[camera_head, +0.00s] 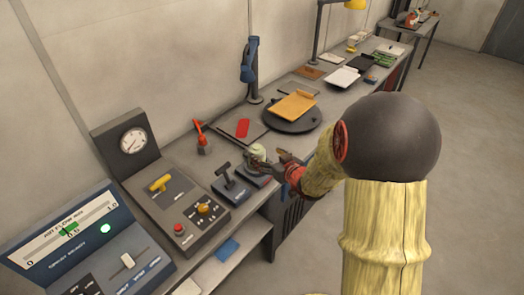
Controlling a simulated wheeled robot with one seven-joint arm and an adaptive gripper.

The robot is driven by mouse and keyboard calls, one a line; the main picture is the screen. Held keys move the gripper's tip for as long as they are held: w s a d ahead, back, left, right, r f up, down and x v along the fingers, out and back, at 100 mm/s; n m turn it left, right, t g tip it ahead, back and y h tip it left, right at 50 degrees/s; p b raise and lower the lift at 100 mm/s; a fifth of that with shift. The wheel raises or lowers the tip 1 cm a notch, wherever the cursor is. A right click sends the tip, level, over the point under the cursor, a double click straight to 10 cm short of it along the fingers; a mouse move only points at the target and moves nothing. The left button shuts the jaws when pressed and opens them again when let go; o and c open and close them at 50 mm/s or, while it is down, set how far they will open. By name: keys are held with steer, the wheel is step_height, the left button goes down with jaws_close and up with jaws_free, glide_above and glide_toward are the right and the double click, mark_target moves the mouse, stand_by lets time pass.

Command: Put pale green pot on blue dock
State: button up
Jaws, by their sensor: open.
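A small pale green pot (258,152) stands on the bench near the middle, beside a dark lever unit. My gripper (271,162) is open just right of the pot, its dark fingers close to it. Whether they touch the pot or reach around it I cannot tell; the pot's lower part is partly hidden. A flat blue piece (228,250) lies on the lower shelf in front of the bench; I cannot tell for sure that it is the blue dock.
A lever unit (230,186) and a knob panel (180,205) stand left of the pot. Behind are a red-handled tool (201,137), a round dark turntable (291,115) with an orange tray (294,105), and a blue upright device (249,62). Open floor lies right.

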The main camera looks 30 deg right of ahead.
steer(key=s+a+r+g+h, duration=0.25)
steer(key=s+a+r, duration=0.25)
steer(key=s+r, duration=0.45)
steer(key=s+a+r+g+y, duration=0.1)
steer(key=s+a+r+g, duration=0.1)
steer(key=s+a, duration=0.5)
steer(key=s+a+r+g+y, duration=0.2)
steer(key=s+a, duration=0.5)
steer(key=s, duration=0.5)
steer(key=shift+s+r+n+g, duration=0.35)
steer(key=shift+r+g, duration=0.4)
steer(key=shift+r, duration=0.15)
steer(key=shift+c, duration=0.5)
